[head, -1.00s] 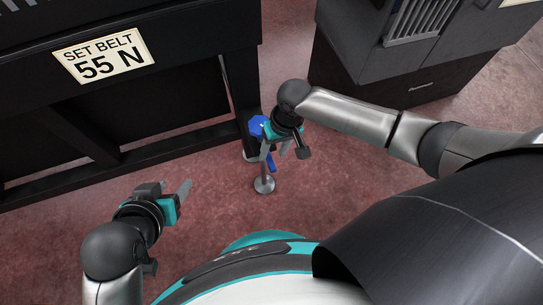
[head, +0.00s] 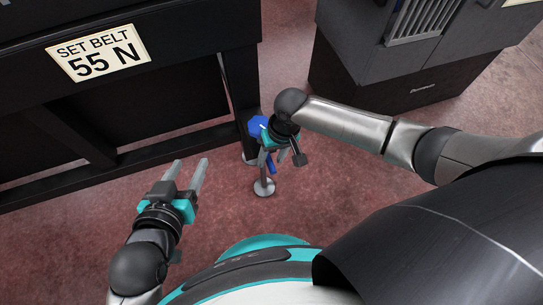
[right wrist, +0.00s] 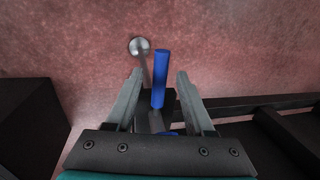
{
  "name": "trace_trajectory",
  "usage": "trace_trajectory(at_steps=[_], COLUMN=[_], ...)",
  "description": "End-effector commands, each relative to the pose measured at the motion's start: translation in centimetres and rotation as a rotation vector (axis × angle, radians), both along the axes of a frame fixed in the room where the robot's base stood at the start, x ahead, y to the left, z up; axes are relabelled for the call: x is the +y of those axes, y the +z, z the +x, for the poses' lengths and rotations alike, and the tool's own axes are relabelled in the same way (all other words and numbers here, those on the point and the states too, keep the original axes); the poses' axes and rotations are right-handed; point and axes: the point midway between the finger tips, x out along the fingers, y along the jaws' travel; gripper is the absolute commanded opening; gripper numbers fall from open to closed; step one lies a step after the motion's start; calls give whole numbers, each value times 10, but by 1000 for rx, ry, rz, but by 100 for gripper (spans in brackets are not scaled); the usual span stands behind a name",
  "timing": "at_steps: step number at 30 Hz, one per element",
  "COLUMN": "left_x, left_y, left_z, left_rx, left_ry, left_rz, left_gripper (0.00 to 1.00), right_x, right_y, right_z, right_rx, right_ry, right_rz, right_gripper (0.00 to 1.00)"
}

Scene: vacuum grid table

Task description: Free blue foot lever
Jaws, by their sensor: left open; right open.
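The blue foot lever (head: 271,165) is near the floor beside the black frame's leg, partly hidden under my right gripper in the head view. In the right wrist view its blue bar (right wrist: 160,78) lies between the two open fingers, with a gap on both sides. A blue piece (head: 257,124) also shows beside the right gripper's wrist. My right gripper (head: 275,158) is open, pointing down over the lever. My left gripper (head: 188,176) is open and empty over the carpet, apart from the lever.
A metal post with a round foot (head: 264,187) stands close by the lever, and its foot also shows in the right wrist view (right wrist: 139,46). The black frame (head: 190,143) with a "SET BELT 55 N" sign (head: 98,53) stands behind. A dark cabinet (head: 385,75) is at right. Carpet in front is clear.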

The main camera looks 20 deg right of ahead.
Motion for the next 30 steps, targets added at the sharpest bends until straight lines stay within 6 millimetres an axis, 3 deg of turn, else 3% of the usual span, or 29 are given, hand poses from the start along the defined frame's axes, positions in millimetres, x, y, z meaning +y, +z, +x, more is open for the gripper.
trace_trajectory(at_steps=[3, 17, 30], left_x=[0, 0, 0], left_y=[0, 0, -1], left_z=[0, 0, 0], left_rx=[1, 2, 3], left_ry=[0, 0, 0], left_rz=[0, 1, 2], left_gripper=[53, 53, 53], right_x=[0, 0, 0], right_y=[0, 0, 0], right_z=[0, 0, 0], right_rx=[0, 0, 1], right_ry=[0, 0, 0], right_rz=[0, 0, -1], right_gripper=[53, 2, 0])
